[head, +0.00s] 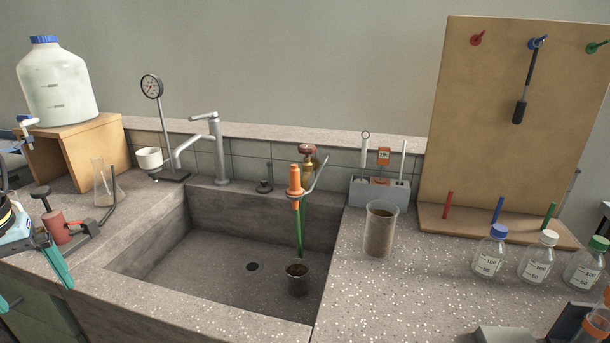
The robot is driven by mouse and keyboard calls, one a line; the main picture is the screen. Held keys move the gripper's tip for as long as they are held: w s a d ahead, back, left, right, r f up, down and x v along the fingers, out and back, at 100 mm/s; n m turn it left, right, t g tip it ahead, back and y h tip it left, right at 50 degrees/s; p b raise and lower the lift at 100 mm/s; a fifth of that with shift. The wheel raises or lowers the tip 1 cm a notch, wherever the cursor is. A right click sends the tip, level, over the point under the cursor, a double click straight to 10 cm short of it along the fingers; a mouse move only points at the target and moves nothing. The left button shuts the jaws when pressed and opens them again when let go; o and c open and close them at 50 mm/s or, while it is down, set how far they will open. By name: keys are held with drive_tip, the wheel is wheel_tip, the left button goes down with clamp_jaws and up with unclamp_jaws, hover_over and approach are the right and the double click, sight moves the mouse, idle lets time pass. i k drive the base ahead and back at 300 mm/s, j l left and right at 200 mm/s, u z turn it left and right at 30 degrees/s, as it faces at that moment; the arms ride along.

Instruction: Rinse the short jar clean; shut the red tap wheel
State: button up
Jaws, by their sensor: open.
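The short jar (297,284) stands upright in the sink, right of the drain, with dark brown matter showing inside. The red tap wheel (307,149) tops a brass tap at the sink's back edge. An orange fitting (295,179) shows below and in front of it, and a green strand or tube (300,229) hangs from there to the jar's mouth. I cannot tell whether water runs. My gripper (38,294) is at the lower left edge, partly cut off. Its teal-tipped fingers are apart and empty, far from the jar and wheel.
A taller jar (380,232) with brown contents stands right of the sink (210,265). A grey faucet (215,150) rises behind the sink. Several capped bottles, such as the blue-capped one (490,248), line the right. A red clamp-like object (57,227) is near my gripper.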

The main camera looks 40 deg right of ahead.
sight(306, 150)
drive_tip(key=z, duration=1.45)
drive_tip(key=k+l+u, duration=0.15)
drive_tip(key=u, duration=0.35)
drive_tip(key=k, duration=0.1)
